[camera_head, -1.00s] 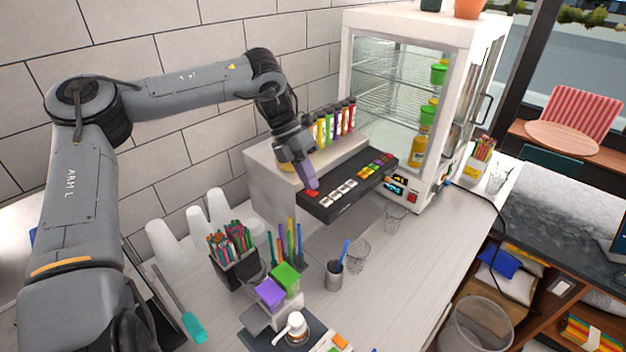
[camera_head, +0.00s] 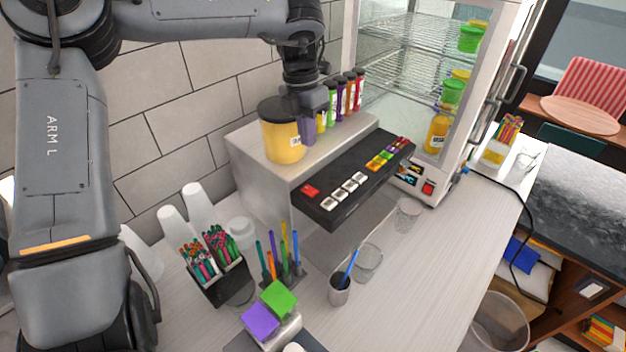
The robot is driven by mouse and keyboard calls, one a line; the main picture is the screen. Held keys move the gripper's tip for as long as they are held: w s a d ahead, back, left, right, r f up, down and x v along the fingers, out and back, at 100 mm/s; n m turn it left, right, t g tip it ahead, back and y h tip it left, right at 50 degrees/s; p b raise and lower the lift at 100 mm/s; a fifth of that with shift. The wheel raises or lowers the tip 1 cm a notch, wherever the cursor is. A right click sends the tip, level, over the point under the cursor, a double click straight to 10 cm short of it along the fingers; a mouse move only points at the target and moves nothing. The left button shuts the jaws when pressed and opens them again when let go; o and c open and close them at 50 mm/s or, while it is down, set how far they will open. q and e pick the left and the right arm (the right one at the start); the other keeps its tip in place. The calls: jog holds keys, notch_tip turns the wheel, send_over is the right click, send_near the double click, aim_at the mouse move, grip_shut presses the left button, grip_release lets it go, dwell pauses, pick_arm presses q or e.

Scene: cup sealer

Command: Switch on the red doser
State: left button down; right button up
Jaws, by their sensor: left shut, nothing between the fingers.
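The doser machine (camera_head: 243,171) is a light box with a black button panel (camera_head: 338,213) jutting from its front. A red button (camera_head: 311,190) sits at the panel's left end, with several white buttons (camera_head: 345,191) beside it and small coloured buttons (camera_head: 388,155) at the far right end. Several coloured tubes (camera_head: 345,96), red ones among them, stand in a row on top. My left gripper (camera_head: 309,140) points down above the machine top, beside a yellow canister (camera_head: 281,138). It is shut and empty, apart from the red button. My right gripper is not in view.
A glass display cabinet (camera_head: 413,62) stands to the right of the machine.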

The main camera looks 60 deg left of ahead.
aim_at(314, 192)
pick_arm(q)
jog(key=shift+f, duration=0.1)
jog(key=f, duration=0.4)
jog(key=d+f+p, duration=0.1)
jog(key=f, duration=0.8)
jog(key=shift+w+d+f, duration=0.25)
jog(key=shift+f, duration=0.15)
